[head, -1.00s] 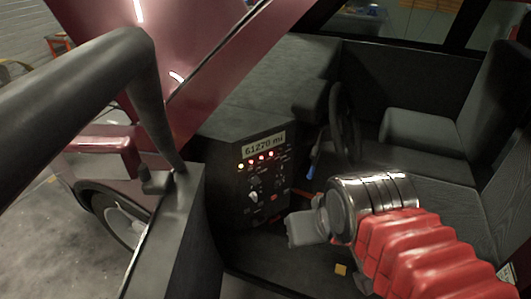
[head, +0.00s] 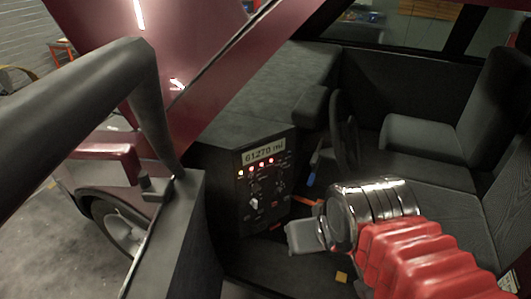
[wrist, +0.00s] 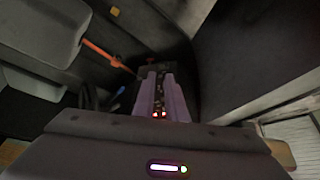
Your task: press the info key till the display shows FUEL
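The steering wheel (head: 343,128) and seats (head: 425,150) are to the right. The open door (head: 185,235) with its frame stands at the left. An orange lever (wrist: 104,54) shows beside the fingers. A small yellow piece (head: 341,277) lies on the floor.

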